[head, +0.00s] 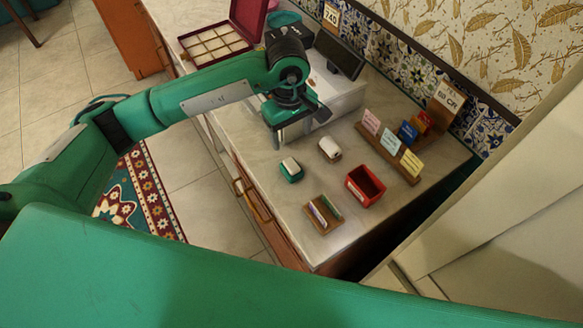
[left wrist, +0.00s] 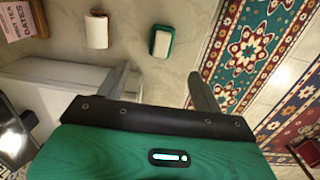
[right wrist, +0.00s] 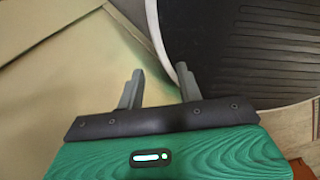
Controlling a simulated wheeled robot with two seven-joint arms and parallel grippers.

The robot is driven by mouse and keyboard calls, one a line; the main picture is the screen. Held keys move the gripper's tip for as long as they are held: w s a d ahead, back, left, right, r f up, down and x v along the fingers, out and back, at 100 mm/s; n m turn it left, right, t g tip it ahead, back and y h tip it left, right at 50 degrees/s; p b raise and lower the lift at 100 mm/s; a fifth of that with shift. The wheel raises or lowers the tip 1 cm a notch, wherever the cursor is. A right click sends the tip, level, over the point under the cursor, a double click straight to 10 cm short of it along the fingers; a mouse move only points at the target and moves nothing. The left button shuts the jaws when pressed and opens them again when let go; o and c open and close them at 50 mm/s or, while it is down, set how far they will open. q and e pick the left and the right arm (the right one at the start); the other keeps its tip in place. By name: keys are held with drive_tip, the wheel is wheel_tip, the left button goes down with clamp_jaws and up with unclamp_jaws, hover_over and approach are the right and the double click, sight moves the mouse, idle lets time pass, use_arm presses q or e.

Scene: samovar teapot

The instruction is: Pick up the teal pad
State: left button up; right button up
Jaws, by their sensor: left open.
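The teal pad (head: 291,176), a small teal block with a white top, lies on the pale counter. In the left wrist view it also shows (left wrist: 154,52), beyond the gap between the fingertips. My left gripper (head: 293,137) is open and empty above the counter, behind the pad in the head view and apart from it. Its spread fingers show in the left wrist view (left wrist: 158,77). My right gripper (right wrist: 160,70) is open and empty, far from the pad and outside the head view.
A red bin (head: 355,193), a wooden holder with cards (head: 323,227) and a card rack (head: 407,176) stand nearby. A compartment box (head: 215,45) sits at the back left. The counter's front edge is close to the pad.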

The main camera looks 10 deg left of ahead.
sight(291, 164)
use_arm(q)
drive_tip(key=f+p, duration=0.1)
drive_tip(key=f, duration=0.4)
drive_tip(key=f+p, duration=0.1)
drive_tip(key=f, duration=0.2)
drive_tip(key=shift+w+a+f+p, duration=0.1)
drive_tip(key=shift+w+a+p, duration=0.05)
drive_tip(key=shift+a+p, duration=0.2)
drive_tip(key=shift+d+f+p, duration=0.15)
drive_tip(key=shift+f+p, duration=0.3)
drive_tip(key=shift+f, duration=0.05)
drive_tip(key=f, duration=0.1)
drive_tip(key=f+p, duration=0.1)
drive_tip(key=f, duration=0.1)
drive_tip(key=shift+s+d+f+p, duration=0.15)
drive_tip(key=shift+s+d+p, duration=0.15)
drive_tip(key=shift+p, duration=0.1)
drive_tip(key=shift+f, duration=0.55)
drive_tip(key=shift+a, duration=0.1)
drive_tip(key=c, duration=1.2)
drive_tip(key=shift+o, duration=0.2)
drive_tip(key=shift+w, duration=0.1)
drive_tip(key=shift+r, duration=0.1)
